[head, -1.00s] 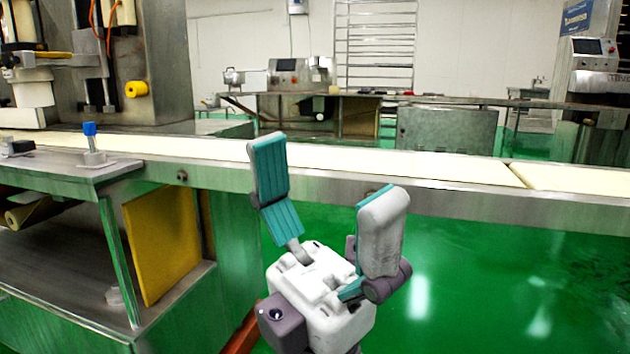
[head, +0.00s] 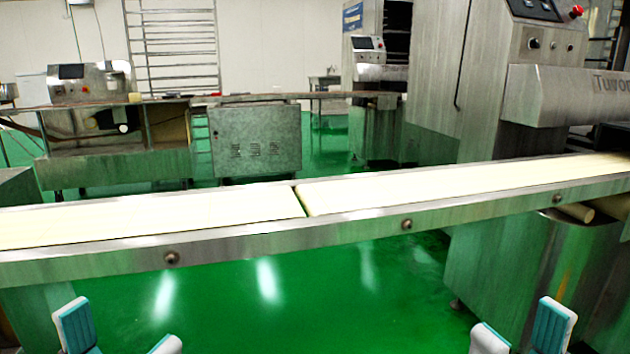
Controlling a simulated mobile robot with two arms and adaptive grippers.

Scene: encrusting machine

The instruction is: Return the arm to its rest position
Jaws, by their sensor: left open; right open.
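My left gripper (head: 119,332) shows at the bottom left of the head view. Its two fingers, teal and white, stand apart with nothing between them. My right gripper (head: 522,335) shows at the bottom right, also with its teal and white fingers apart and empty. Both are low in the picture, below the conveyor's front rail, and only the finger ends show. The arms and the gripper bodies are cut off by the lower edge.
A conveyor (head: 190,248) with a cream belt runs across the view in front of me. A large steel machine (head: 445,75) stands at the right, beyond and beneath the belt. Green floor (head: 300,295) lies open between the grippers. A steel cabinet (head: 257,140) stands behind.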

